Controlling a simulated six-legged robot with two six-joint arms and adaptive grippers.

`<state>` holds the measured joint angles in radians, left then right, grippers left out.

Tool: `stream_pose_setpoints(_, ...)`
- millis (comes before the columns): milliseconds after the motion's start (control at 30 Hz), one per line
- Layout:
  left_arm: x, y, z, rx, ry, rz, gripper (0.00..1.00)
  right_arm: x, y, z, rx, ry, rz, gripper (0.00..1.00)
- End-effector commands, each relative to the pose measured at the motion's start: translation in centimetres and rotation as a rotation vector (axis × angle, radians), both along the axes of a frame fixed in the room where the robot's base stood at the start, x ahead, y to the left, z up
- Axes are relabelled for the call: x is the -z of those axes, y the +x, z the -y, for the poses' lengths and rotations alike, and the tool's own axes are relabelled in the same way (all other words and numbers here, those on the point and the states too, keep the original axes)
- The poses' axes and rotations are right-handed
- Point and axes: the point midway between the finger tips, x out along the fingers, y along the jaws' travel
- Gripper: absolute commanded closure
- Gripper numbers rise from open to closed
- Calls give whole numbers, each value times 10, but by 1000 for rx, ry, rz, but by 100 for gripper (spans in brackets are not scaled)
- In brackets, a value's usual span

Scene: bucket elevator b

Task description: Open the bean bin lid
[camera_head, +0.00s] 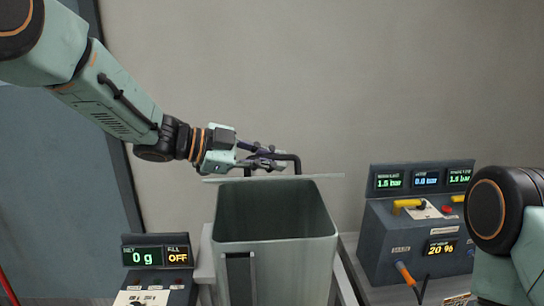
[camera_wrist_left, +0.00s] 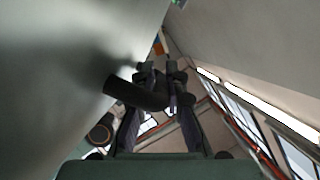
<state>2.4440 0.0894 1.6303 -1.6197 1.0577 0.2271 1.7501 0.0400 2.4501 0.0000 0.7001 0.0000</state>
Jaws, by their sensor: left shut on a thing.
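The bean bin (camera_head: 320,262) is a grey-green, square-topped container in the middle of the head view. Its top is uncovered and I see into its dim interior. The lid (camera_head: 325,178) shows edge-on as a thin pale strip at the bin's back rim. In the left wrist view the lid (camera_wrist_left: 65,60) is a large grey surface on the left. My left gripper (camera_head: 264,158) is shut on the dark bar handle (camera_head: 292,158) of the lid. The handle (camera_wrist_left: 125,92) also shows between the fingers (camera_wrist_left: 160,78) in the left wrist view. My right gripper is not visible.
A scale display (camera_head: 157,256) reading 0 g and OFF stands left of the bin. A control box (camera_head: 385,235) with displays, a yellow handle and an orange cable plug stands right. My right arm fills the right edge. A plain wall (camera_head: 340,80) lies behind.

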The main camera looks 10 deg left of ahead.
Motion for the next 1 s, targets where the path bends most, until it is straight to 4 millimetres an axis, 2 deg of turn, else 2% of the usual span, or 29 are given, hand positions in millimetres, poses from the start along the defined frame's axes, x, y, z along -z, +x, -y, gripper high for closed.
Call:
stream_pose_setpoints(33,-7,2,0,4,-6,-9,100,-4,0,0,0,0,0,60)
stream_pose_setpoints(300,-16,11,-2,3,-20,-75,100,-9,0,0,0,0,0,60)
stream_pose_setpoints(1000,-21,17,-3,3,-29,-113,100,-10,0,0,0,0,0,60)
